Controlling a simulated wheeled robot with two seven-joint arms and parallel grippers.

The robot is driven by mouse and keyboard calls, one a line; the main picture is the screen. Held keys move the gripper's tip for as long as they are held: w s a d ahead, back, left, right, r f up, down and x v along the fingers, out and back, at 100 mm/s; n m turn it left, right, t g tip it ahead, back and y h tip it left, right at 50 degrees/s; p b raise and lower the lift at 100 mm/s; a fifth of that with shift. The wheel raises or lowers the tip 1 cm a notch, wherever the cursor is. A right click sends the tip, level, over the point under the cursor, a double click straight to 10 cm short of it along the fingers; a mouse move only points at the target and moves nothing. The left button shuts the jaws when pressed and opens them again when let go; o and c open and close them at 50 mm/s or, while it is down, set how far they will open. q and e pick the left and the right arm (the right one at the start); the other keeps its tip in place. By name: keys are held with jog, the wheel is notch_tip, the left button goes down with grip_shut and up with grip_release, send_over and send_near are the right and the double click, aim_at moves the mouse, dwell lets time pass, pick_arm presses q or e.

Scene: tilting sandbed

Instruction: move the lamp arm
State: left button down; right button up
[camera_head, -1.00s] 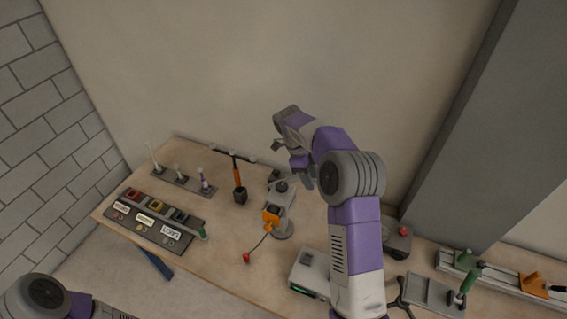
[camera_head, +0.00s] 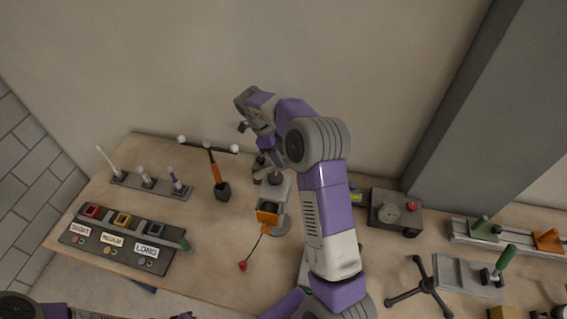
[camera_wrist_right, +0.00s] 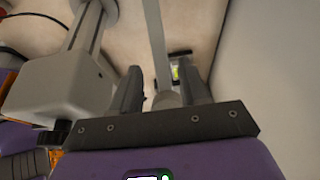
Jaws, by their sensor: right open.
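What I take to be the lamp is a grey unit (camera_head: 277,187) with an orange part (camera_head: 267,213) at its front and a round base. It stands near the back of the table, partly hidden by my right arm. In the right wrist view its grey body (camera_wrist_right: 62,88) is at the left, with two rods behind it. My right gripper (camera_wrist_right: 160,92) is open, its fingers on either side of a pale bar (camera_wrist_right: 158,40) that may be the lamp arm. I cannot tell whether they touch it. In the head view the fingertips are mostly hidden. Only parts of my left arm show.
A red ball (camera_head: 242,266) on a cord lies in front. A labelled sorting tray (camera_head: 125,246) is at the left. A gauge box (camera_head: 395,212) and a black tripod handle (camera_head: 425,285) are to the right.

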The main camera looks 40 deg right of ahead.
jog(key=shift+x, duration=2.05)
jog(key=shift+w, duration=0.1)
grip_shut()
